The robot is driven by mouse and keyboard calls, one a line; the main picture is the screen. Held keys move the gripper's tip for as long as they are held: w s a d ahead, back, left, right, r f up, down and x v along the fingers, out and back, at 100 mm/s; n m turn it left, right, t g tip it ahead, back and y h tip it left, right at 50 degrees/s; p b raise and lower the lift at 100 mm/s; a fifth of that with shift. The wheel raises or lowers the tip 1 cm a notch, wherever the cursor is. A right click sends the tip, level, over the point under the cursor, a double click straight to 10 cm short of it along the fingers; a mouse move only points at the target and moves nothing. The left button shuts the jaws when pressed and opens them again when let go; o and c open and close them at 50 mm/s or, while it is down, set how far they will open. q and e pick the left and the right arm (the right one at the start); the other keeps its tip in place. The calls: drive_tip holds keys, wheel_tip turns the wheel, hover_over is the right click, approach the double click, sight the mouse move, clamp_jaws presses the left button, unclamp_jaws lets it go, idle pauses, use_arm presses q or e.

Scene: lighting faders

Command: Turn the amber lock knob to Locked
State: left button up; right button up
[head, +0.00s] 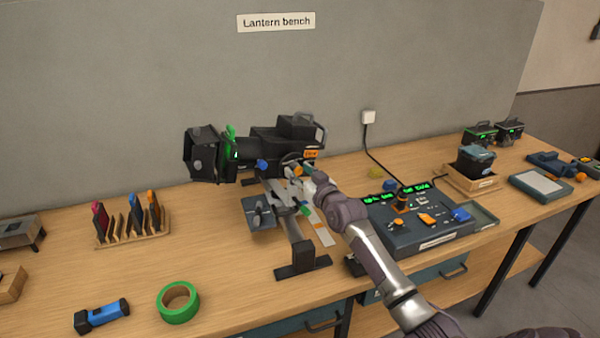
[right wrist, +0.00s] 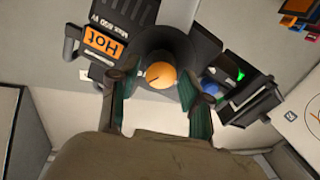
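The amber knob (right wrist: 162,76) is round, with a short dark pointer line on its face. It sits on a dark round part of the black lantern (head: 262,141), and shows in the head view (head: 298,170) just beyond my gripper. My right gripper (right wrist: 157,88) has its two green-padded fingers on either side of the knob. They stand apart, and the right finger is very near the knob's edge; contact cannot be told. In the head view the right gripper (head: 308,180) is small and partly hidden by its wrist. My left gripper is not in view.
An orange "Hot" label (right wrist: 103,45) and a blue knob (right wrist: 210,88) are close by the fingers. A control desk (head: 428,222) with lit displays stands right of my arm. A green tape roll (head: 178,302), a flashlight (head: 102,316) and a rack (head: 135,238) are on the left.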

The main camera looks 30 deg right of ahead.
clamp_jaws()
drive_tip(key=shift+n, duration=0.3)
drive_tip(key=n, duration=0.3)
drive_tip(key=shift+n, duration=0.3)
drive_tip(key=n, duration=0.4)
drive_tip(key=shift+a+b, duration=0.1)
drive_tip(key=shift+b, duration=0.3)
drive_tip(key=n, duration=0.5)
drive_tip(key=shift+f+n, duration=0.1)
drive_tip(key=shift+n, duration=2.2)
drive_tip(key=shift+f, duration=0.1)
